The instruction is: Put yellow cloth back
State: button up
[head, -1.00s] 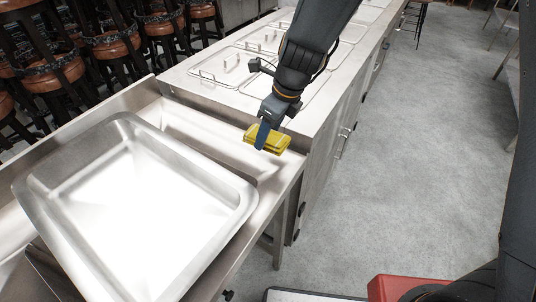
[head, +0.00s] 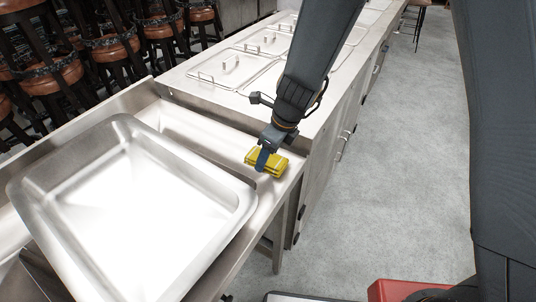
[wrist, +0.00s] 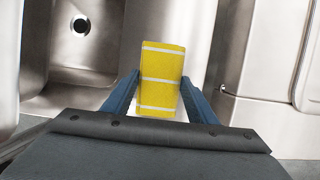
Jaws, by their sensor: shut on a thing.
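The yellow cloth (head: 266,161) is a folded yellow block at the right end of the steel sink top, close to its edge. It also shows in the wrist view (wrist: 162,75) with pale stripes across it. My gripper (head: 261,160) is shut on the cloth, with one blue finger on each side. In the wrist view the fingers (wrist: 160,95) press near its lower end. I cannot tell whether the cloth touches the steel below it.
A large steel pan (head: 130,215) lies tilted on the sink top to the left. A counter with lidded wells (head: 230,66) stands behind. A drain hole (wrist: 81,25) shows in a basin in the wrist view. Grey floor (head: 400,190) is open on the right.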

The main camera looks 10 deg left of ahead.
jog(key=o, duration=1)
jog(key=shift+r, duration=0.5)
jog(key=v, duration=1.1)
jog(key=shift+d+r+p, duration=0.1)
jog(key=shift+d+p, duration=0.05)
jog(key=shift+p, duration=0.2)
jog(key=s+d+n+h, duration=0.1)
jog(key=s+d+n, duration=0.1)
jog(key=d+n, duration=0.5)
jog(key=s+d+n+h, duration=0.1)
jog(key=s+d+n, duration=0.2)
jog(key=d+n, duration=0.5)
jog(key=s+d+n+h, duration=0.1)
jog(key=s+d+n, duration=0.1)
jog(key=d+n, duration=0.5)
jog(key=shift+s+d+r+n+t, duration=0.15)
jog(key=shift+s+d+t, duration=0.05)
jog(key=shift+d, duration=0.4)
jog(key=shift+s+d+r+n+t, duration=0.15)
jog(key=shift+s+d+t, duration=0.05)
jog(key=shift+d, duration=0.4)
